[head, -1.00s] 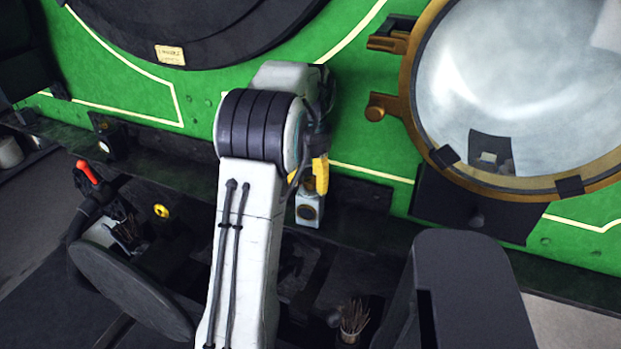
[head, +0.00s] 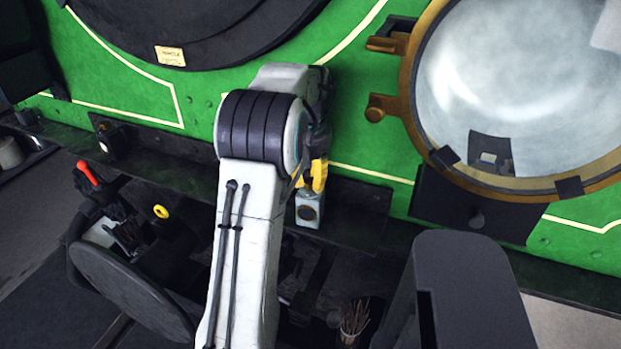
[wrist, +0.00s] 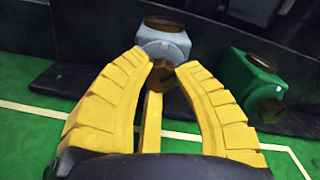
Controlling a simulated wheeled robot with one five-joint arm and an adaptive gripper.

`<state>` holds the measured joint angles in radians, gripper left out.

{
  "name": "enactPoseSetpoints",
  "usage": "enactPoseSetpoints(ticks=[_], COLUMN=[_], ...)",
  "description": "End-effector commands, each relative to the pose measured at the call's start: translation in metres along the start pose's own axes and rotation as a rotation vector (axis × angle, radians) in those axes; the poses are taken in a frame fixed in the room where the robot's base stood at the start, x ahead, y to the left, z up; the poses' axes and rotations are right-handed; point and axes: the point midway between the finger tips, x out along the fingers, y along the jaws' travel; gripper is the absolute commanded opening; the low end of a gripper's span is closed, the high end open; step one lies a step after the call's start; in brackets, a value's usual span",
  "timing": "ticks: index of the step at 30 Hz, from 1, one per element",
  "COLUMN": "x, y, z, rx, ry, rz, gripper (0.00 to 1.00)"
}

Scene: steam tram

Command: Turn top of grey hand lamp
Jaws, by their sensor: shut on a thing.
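The grey hand lamp (head: 309,209) stands on the dark shelf in front of the green panel, with a dark round lens on its front. My gripper (head: 314,180) is at its top, with the yellow fingers coming down from above. In the wrist view the grey lamp (wrist: 165,42) is at the top middle. There my gripper (wrist: 163,68) is shut on the lamp's brownish top, one finger on each side. The fingers and the arm hide part of the top.
A green lamp (wrist: 250,85) stands beside the grey one in the wrist view. A black lamp (head: 109,140) is on the shelf at left. A round brass-rimmed window (head: 408,75) sticks out at right. A bundle of sticks (head: 354,318) is below.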

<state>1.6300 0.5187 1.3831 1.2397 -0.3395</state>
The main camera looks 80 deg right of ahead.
Motion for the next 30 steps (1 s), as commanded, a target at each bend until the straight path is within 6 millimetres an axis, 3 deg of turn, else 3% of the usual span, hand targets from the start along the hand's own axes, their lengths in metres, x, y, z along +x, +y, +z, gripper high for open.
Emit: enactPoseSetpoints(ticks=[11, 30], x=[0.0002, 0.0012], y=[0.0000, 0.0005], z=[-0.0003, 0.0000], rx=[0.072, 0.540], ry=[-0.001, -0.003], rz=[0.000, 0.000], gripper=[0.00, 0.00])
